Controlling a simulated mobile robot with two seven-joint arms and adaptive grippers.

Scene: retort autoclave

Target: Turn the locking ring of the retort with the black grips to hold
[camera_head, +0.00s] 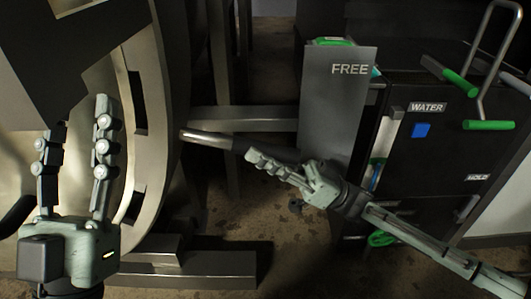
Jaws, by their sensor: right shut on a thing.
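The retort's locking ring (152,160) is a large curved metal band with dark slots, at the left. A metal handle bar (208,139) reaches right beside its edge and carries a black grip (272,149). My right gripper (265,163) is shut on this black grip, its fingers partly covering it. My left gripper (76,125) stands in front of the ring, fingers pointing up and spread apart, with nothing visible between them. A black curved piece (14,216), perhaps another grip, shows at the left edge, left of my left gripper.
A grey panel marked FREE (338,105) stands behind my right gripper. A black cabinet (440,150) with WATER and HOLD labels and a blue square is at the right. Green-gripped metal handles (488,125) stand above it. Metal frame beams (200,263) lie low; brown floor shows between.

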